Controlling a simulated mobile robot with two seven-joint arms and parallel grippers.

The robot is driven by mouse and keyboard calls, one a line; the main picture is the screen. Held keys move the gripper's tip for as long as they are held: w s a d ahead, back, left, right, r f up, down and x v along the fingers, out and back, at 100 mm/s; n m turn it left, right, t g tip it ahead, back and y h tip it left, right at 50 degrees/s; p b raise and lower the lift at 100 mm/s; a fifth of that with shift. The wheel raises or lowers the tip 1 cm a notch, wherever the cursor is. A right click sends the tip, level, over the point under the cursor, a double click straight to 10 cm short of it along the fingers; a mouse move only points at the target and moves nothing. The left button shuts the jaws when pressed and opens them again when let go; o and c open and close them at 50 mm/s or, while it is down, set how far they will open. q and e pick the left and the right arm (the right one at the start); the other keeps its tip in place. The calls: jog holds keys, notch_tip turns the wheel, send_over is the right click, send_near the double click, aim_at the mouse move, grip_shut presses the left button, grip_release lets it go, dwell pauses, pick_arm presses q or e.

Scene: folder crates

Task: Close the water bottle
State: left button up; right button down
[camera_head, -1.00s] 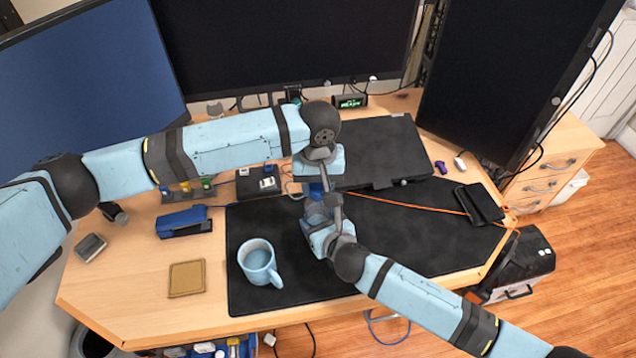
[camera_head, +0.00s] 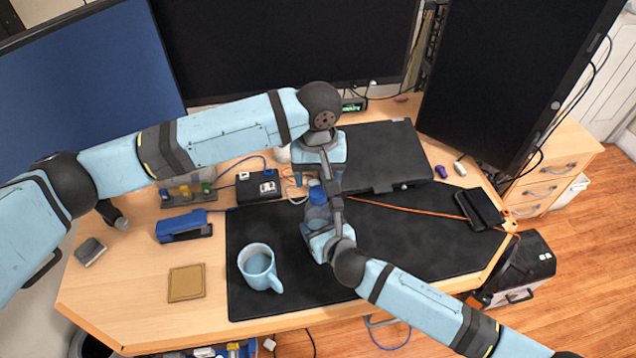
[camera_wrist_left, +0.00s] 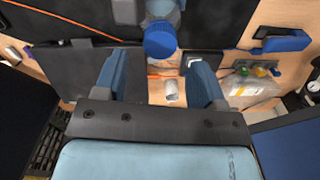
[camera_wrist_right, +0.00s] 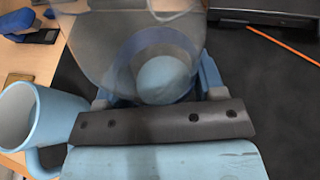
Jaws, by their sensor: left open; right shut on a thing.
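The water bottle (camera_head: 316,214) is a clear body standing upright on the black mat in the head view. A blue cap (camera_head: 318,194) shows at its top, and the cap is also in the left wrist view (camera_wrist_left: 160,40). I cannot tell whether the cap is seated. My right gripper (camera_wrist_right: 157,82) is shut on the clear bottle body, which fills much of the right wrist view. My left gripper (camera_wrist_left: 163,85) is open and empty, just behind and above the cap, apart from it. Its fingertips (camera_head: 322,178) are partly hidden by the arm in the head view.
A light blue mug (camera_head: 258,267) stands left of the bottle on the black mat (camera_head: 420,240). A closed dark laptop (camera_head: 385,158) lies behind. A blue stapler (camera_head: 184,226) and a small black box (camera_head: 250,188) sit to the left. The mat's right side is mostly clear.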

aim_at(318, 191)
pick_arm(q)
jog(key=shift+r, duration=0.15)
jog(key=shift+c, duration=0.4)
jog(key=r+n, duration=0.1)
jog(key=n, duration=0.1)
jog(key=r+n, duration=0.1)
jog(key=shift+n, duration=0.4)
jog(key=shift+r+n, duration=0.35)
jog(key=shift+n, duration=0.35)
jog(key=shift+r+n, duration=0.3)
jog(key=shift+n, duration=0.4)
jog(key=shift+f, duration=4.05)
jog(key=c, duration=0.9)
jog(key=shift+c, duration=0.2)
